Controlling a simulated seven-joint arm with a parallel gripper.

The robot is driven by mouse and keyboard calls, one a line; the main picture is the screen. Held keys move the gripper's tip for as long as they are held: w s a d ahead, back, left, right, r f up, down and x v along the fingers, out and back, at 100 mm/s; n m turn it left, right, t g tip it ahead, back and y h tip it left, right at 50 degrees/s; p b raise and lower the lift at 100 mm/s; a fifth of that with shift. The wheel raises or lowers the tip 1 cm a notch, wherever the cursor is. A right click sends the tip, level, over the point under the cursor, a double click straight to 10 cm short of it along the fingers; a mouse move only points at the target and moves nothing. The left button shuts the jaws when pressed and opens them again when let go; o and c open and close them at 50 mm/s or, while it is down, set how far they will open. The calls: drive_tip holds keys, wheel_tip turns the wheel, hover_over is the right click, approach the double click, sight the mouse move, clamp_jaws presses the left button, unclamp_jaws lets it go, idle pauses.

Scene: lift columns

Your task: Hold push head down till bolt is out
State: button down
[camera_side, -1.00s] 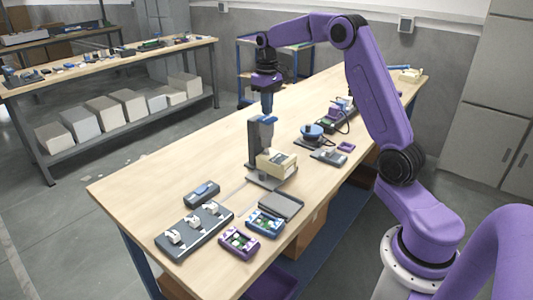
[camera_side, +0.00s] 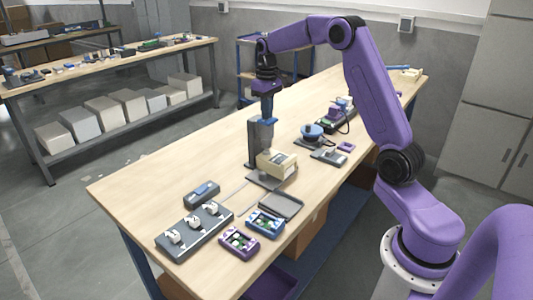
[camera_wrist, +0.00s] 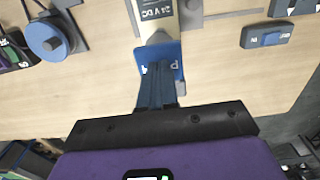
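The press stands mid-bench, with a dark grey column (camera_side: 254,143) on a flat base plate and a cream box (camera_side: 277,164) beside it. The box's "24 V DC" label shows in the wrist view (camera_wrist: 156,10). The blue push head (camera_side: 269,121) is at the column's top; in the wrist view it is a blue plate (camera_wrist: 146,56) with white lettering, partly covered by my fingers. My gripper (camera_side: 267,115) points straight down over it, fingers together, tips at the head and seemingly touching it. It grips nothing visible. I cannot make out the bolt.
In front lie a dark tray with white parts (camera_side: 195,229), a small blue-grey box (camera_side: 202,194), a blue tray (camera_side: 265,223) and a purple tray (camera_side: 238,242). A round blue-topped device (camera_side: 312,132) stands behind right. The bench's left side is clear.

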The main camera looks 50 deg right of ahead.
drive_tip(key=shift+f, duration=1.2)
drive_tip(key=shift+s+r, duration=0.15)
drive_tip(key=shift+r, duration=0.35)
idle(2.3)
drive_tip(key=shift+r, duration=4.15)
drive_tip(key=shift+a, duration=0.1)
drive_tip(key=s+a+f+n, duration=0.1)
drive_tip(key=s+a+n, duration=0.2)
drive_tip(key=s+a, duration=0.6)
drive_tip(key=s+a+f+n, duration=0.1)
drive_tip(key=s+a+n, duration=0.3)
drive_tip(key=a, duration=0.8)
drive_tip(key=s+f+n, duration=0.2)
drive_tip(key=s+f, duration=0.1)
drive_tip(key=s, duration=0.9)
drive_tip(key=s+a+f+n, duration=0.1)
drive_tip(key=s+f+n, duration=0.2)
drive_tip(key=s, duration=0.9)
drive_tip(key=shift+a+n, duration=0.3)
